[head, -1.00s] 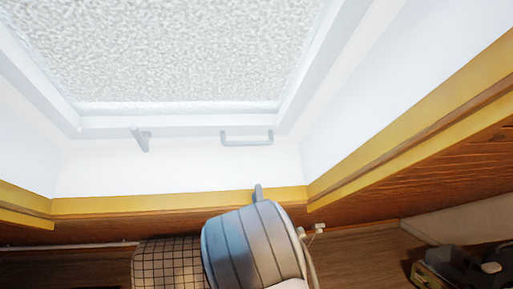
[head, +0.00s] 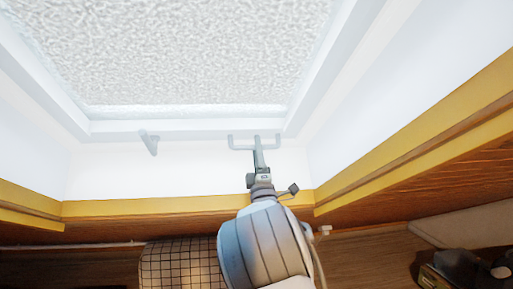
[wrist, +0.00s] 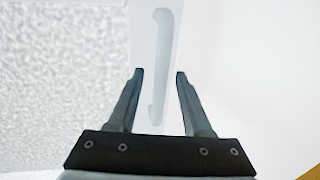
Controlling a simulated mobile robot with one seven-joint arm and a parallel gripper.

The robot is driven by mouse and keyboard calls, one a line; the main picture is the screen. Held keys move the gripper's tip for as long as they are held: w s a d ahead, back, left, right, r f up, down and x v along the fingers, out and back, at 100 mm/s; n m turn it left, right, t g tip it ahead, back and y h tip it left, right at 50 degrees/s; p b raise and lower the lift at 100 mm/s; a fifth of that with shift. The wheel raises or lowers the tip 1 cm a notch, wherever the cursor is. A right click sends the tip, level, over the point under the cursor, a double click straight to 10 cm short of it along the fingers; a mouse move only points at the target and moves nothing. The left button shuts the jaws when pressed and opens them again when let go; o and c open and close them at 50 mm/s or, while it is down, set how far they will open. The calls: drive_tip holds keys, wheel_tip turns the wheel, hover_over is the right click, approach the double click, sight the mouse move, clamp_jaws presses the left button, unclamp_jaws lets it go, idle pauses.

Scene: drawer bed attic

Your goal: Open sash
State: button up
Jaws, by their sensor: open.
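The sash (head: 190,118) is a white-framed window with frosted, textured glass (head: 190,55), seen from below in the head view. A grey bar handle (head: 238,142) is on its lower frame, right of the middle, and a smaller grey lever (head: 149,142) is to its left. My gripper (head: 257,142) is raised up to the bar handle in the head view. In the wrist view my gripper (wrist: 159,75) is open, and the handle (wrist: 158,70) shows between and beyond the two fingers. I cannot tell whether they touch it.
A yellow wooden trim (head: 150,207) runs around the white window recess. Wood panelling lies below it. A tiled, grid-patterned object (head: 180,265) is at the bottom, and dark items (head: 460,268) are at the lower right.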

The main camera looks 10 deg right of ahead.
drive_tip(key=shift+w+r, duration=0.25)
drive_tip(key=shift+c, duration=0.2)
clamp_jaws()
idle(1.2)
